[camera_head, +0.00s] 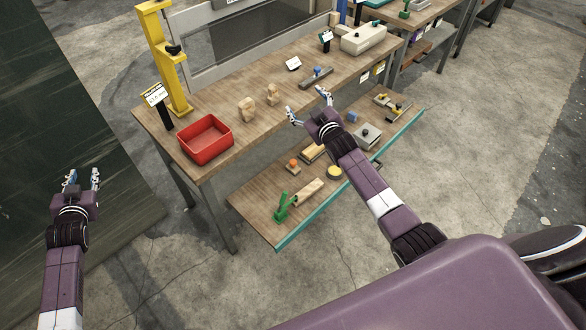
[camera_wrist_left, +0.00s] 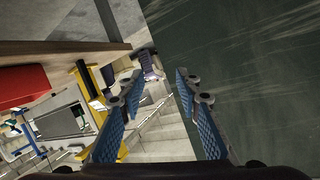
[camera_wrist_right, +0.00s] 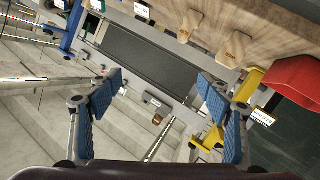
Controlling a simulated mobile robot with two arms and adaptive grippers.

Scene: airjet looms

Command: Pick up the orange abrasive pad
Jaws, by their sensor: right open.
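I cannot pick out an orange abrasive pad for certain. A small orange piece on a light wooden base (camera_head: 292,165) sits on the lower shelf of the workbench (camera_head: 225,95). Two tan wooden pieces (camera_head: 247,109) stand on the bench top; in the right wrist view they bear orange marks (camera_wrist_right: 234,46). My right gripper (camera_head: 307,103) is open and empty, near the bench's front edge in the head view. My left gripper (camera_head: 83,180) is open and empty, left of the bench by a dark panel.
A red bin (camera_head: 206,138) stands at the bench's left end beside a yellow stand (camera_head: 166,60). The lower shelf, with a teal edge (camera_head: 330,190), holds a green-handled tool (camera_head: 282,206), a yellow disc (camera_head: 334,172) and a grey box (camera_head: 367,135). The floor in front is clear.

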